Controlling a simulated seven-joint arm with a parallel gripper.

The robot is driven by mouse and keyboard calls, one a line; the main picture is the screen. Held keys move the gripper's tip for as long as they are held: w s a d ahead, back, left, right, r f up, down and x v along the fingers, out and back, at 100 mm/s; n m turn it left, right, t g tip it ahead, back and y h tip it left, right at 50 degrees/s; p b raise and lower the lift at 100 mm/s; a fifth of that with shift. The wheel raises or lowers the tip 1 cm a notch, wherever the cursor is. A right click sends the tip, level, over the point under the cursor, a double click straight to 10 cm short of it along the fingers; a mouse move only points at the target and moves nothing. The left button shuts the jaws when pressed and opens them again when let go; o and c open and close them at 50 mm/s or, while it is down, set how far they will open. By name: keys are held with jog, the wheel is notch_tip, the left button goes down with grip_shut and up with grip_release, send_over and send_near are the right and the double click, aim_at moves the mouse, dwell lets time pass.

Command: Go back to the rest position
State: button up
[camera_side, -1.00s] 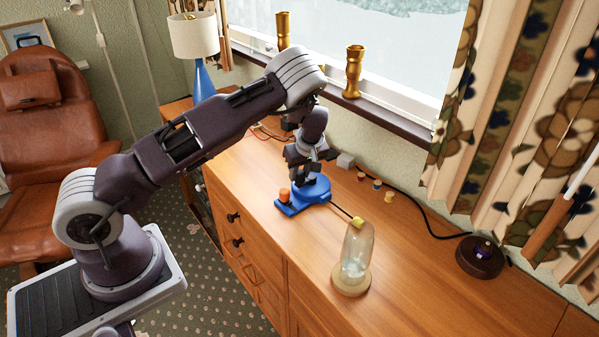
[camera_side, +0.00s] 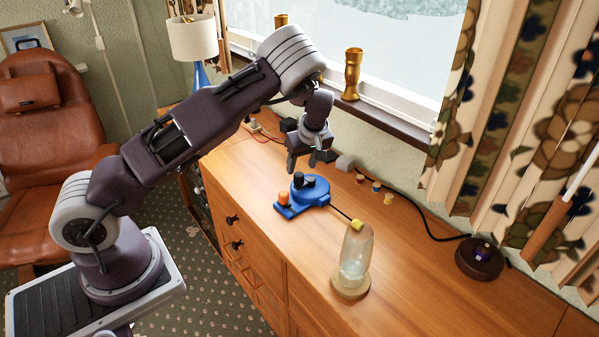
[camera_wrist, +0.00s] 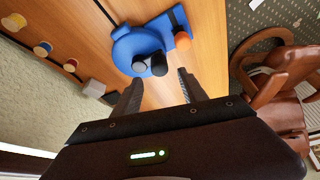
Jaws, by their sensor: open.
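My gripper (camera_side: 302,161) is open and empty, held above the wooden sideboard (camera_side: 395,270) behind a blue device. Its two dark fingers also show in the wrist view (camera_wrist: 160,91), apart, with nothing between them. The blue device (camera_side: 310,197) has two black knobs on top and an orange knob (camera_side: 284,197) at its left. In the wrist view the blue device (camera_wrist: 128,47) lies beyond the fingertips, apart from them.
A thin rod with a yellow tip (camera_side: 357,224) reaches from the device to a glass vessel (camera_side: 357,252). Small spools (camera_side: 376,186), a grey block (camera_side: 345,162), a black cable and a dark round base (camera_side: 480,256) lie to the right. A gold candlestick (camera_side: 352,75) stands on the windowsill.

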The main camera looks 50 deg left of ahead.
jog(key=shift+d+r, duration=0.25)
jog(key=shift+r, duration=0.25)
jog(key=s+d+r+m+t+h, duration=0.1)
jog(key=s+d+r+m+h, duration=0.25)
jog(key=s+d+r, duration=0.6)
jog(key=s+d+r+m+t+h, duration=0.1)
jog(key=s+d+r+m+h, duration=0.4)
jog(key=r, duration=0.7)
jog(key=s+d+r+m+t+y, duration=0.1)
jog(key=s+m+y, duration=0.1)
jog(key=s, duration=0.7)
jog(key=s+d+r+m+t+y, duration=0.1)
jog(key=s+m, duration=0.3)
jog(key=s, duration=0.5)
jog(key=shift+s+d+r+m+y, duration=0.4)
jog(key=shift+d+y, duration=0.15)
jog(key=shift+d, duration=0.15)
